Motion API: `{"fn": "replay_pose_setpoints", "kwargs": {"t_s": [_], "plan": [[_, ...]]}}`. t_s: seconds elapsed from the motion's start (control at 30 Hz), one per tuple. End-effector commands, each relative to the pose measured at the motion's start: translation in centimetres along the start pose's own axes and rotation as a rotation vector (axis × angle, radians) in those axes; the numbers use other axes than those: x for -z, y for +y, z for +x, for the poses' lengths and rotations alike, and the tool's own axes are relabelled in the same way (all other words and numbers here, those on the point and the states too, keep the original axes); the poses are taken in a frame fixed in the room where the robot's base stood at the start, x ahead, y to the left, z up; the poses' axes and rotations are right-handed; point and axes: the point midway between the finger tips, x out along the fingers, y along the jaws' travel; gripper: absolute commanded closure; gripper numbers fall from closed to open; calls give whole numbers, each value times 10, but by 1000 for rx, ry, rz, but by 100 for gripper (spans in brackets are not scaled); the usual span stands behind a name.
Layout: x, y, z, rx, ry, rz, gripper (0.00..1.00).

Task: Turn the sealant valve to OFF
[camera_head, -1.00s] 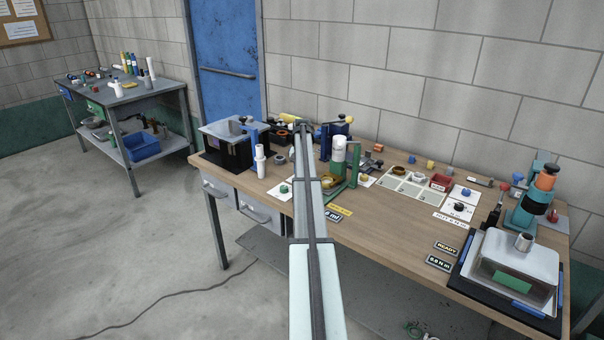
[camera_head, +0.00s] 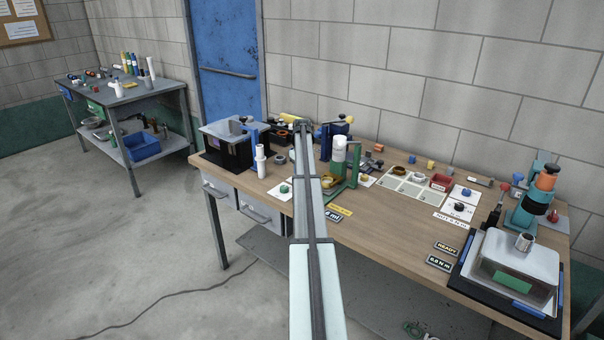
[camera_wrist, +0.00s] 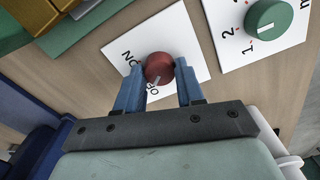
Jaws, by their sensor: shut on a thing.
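The sealant valve is a red round knob (camera_wrist: 158,68) on a white card (camera_wrist: 126,46) in the wrist view. The card reads ON at the knob's upper left, and letters that look like OF show just below it, partly covered. A small pale mark on the knob's lower edge faces these lower letters. My gripper (camera_wrist: 160,76) has its two blue fingers on either side of the knob and is shut on it. In the head view my arm hides the knob and the fingers.
A green knob (camera_wrist: 268,25) on a numbered white card (camera_wrist: 235,58) sits to the right in the wrist view. In the head view, a green stand (camera_head: 353,165) with a white-and-green bottle (camera_head: 338,150) is close to the right of my arm. White cylinders (camera_head: 261,160) stand to its left.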

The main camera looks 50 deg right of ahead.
Motion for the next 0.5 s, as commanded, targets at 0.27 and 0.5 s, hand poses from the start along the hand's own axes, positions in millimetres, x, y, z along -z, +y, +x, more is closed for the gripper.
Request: {"fn": "replay_pose_setpoints", "kwargs": {"t_s": [0.27,0.5], "plan": [[0,0,1,0,-2,-41,93],[0,0,1,1,-2,-43,93]]}}
